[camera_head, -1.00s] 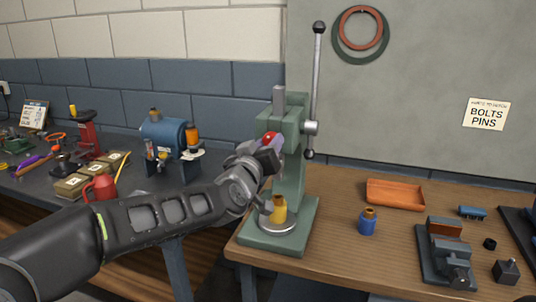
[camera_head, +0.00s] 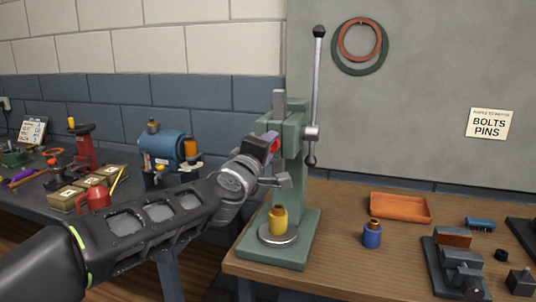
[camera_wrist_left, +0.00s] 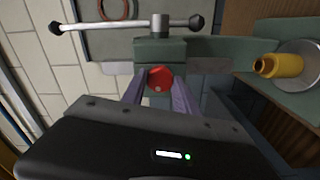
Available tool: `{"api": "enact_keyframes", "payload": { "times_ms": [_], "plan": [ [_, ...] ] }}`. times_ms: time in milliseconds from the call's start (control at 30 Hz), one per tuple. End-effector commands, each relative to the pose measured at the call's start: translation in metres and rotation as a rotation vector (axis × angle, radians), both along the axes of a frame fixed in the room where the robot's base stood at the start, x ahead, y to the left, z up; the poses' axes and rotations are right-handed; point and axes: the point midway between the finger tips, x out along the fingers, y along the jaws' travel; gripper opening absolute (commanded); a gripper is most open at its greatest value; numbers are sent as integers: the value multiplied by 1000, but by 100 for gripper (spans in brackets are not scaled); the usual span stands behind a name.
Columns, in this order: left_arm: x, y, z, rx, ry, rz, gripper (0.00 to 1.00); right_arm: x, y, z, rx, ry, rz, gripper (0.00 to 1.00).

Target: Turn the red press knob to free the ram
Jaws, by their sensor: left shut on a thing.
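The red press knob (camera_head: 275,146) is on the upper front of the green arbor press (camera_head: 294,170). My left gripper (camera_head: 272,142) is at the knob, its fingers largely hidden by my wrist in the head view. In the left wrist view the red knob (camera_wrist_left: 159,79) sits between the two finger ends (camera_wrist_left: 160,85), and the gripper is shut on it. The grey ram (camera_head: 279,104) stands upright at the top of the press. A yellow cylindrical part (camera_head: 278,221) stands on the round plate (camera_head: 277,235) of the press base. My right gripper is not in view.
The press's long lever (camera_head: 316,90) stands nearly vertical to the right of the column. A blue part (camera_head: 372,235), an orange tray (camera_head: 400,208) and a vise (camera_head: 456,262) are on the wooden bench. A second bench with tools lies at left.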

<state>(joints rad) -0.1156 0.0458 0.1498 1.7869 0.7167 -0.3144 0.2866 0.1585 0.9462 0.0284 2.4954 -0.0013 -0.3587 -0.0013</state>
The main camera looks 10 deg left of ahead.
Motion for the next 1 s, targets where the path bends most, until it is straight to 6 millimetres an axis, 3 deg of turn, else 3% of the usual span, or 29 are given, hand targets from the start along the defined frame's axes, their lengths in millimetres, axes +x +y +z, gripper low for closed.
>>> {"api": "enact_keyframes", "payload": {
  "times_ms": [400, 933, 967, 1000],
  "plan": [
    [0, 0, -1, -229, 16, 0, 0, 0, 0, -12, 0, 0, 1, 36],
    [0, 0, 0, -257, 18, 0, 0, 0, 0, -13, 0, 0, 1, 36],
    [0, 0, 0, -257, 18, 0, 38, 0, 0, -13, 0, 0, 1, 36],
    [0, 0, 0, -256, 18, 0, 41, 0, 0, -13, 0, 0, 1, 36]
  ]
}}
